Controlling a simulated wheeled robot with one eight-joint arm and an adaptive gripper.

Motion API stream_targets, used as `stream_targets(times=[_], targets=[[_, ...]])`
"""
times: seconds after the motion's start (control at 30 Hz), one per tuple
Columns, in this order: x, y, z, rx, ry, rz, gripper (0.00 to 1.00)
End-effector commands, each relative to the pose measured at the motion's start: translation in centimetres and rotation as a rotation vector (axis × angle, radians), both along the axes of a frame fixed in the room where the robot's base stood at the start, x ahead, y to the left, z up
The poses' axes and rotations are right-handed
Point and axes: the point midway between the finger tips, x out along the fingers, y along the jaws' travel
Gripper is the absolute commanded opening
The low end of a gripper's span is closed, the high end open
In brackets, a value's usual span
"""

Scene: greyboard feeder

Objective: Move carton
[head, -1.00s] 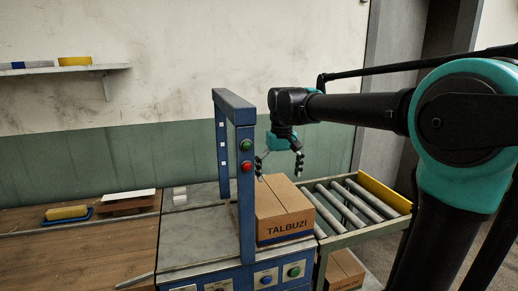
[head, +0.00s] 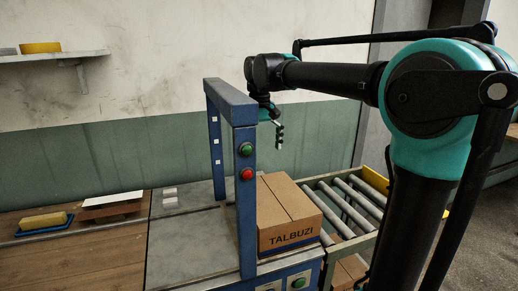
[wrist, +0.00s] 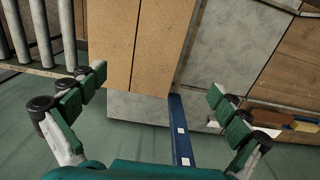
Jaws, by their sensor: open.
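The brown carton (head: 287,217), marked TALBUZI, stands upright on the metal bench top just right of the blue gate, at the near end of the rollers. The carton (wrist: 133,45) shows ahead between and beyond the fingers, nearer the left finger.
The blue gate frame (head: 245,190), with a green and a red button, stands close left of the carton. A roller conveyor (head: 352,200) lies to the right. Another carton (head: 346,273) sits below the conveyor. The metal top (head: 185,245) left of the gate is mostly clear.

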Motion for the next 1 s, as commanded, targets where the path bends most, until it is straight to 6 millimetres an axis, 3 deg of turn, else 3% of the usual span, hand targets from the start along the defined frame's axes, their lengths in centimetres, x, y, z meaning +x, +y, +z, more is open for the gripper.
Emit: stream_targets(times=[0.17,0.33,1.0], targets=[[0.0,0.0,-0.3,0.000,0.000,0.000,1.00],[0.0,0.0,-2.0,0.000,0.000,0.000,1.00],[0.0,0.0,-13.9,0.000,0.000,0.000,1.00]])
